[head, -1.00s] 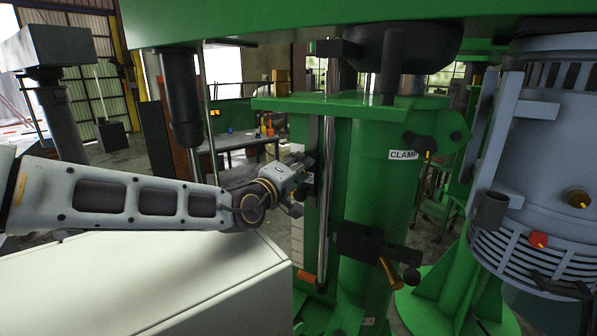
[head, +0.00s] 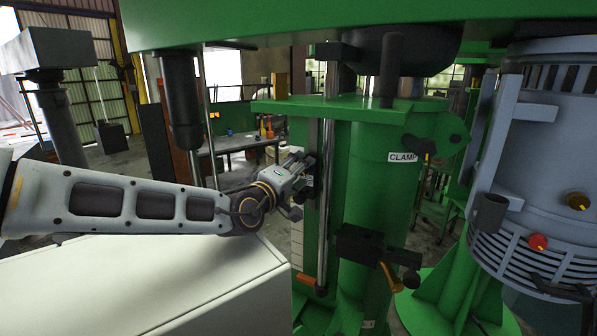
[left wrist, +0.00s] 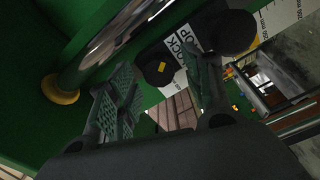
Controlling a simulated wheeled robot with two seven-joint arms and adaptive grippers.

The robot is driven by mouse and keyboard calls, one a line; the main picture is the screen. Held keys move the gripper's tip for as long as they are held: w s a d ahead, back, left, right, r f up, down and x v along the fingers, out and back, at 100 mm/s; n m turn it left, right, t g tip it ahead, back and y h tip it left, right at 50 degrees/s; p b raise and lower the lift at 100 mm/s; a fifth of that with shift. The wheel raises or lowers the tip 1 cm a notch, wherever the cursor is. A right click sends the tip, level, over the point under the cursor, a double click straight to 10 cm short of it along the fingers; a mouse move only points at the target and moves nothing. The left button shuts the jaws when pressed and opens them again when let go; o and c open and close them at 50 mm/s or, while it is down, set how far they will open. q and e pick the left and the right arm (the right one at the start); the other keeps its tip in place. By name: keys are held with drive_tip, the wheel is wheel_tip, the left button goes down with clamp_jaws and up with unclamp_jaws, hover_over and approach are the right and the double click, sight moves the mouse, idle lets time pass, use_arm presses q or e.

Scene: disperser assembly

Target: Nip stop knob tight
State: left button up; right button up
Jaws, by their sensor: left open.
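A small black knob (left wrist: 157,69) with a yellow mark shows in the left wrist view, in front of a white label that reads in part "LOCK" and "OP". My left gripper (left wrist: 163,92) is open. Its two fingers point toward the knob, one on each side of it in the picture; I cannot tell whether either touches it. In the head view my left gripper (head: 298,172) is at the green column's left edge, beside the vertical rod, and hides the knob there. My right gripper is not in view.
A larger black round part (left wrist: 231,32) sits close to the right finger. A shiny rod (left wrist: 118,40) runs at upper left.

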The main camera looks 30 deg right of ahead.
use_arm(q)
drive_tip(key=v, duration=0.7)
idle(0.4)
drive_tip(key=shift+s+a, duration=0.1)
drive_tip(key=shift+s, duration=0.15)
idle(0.6)
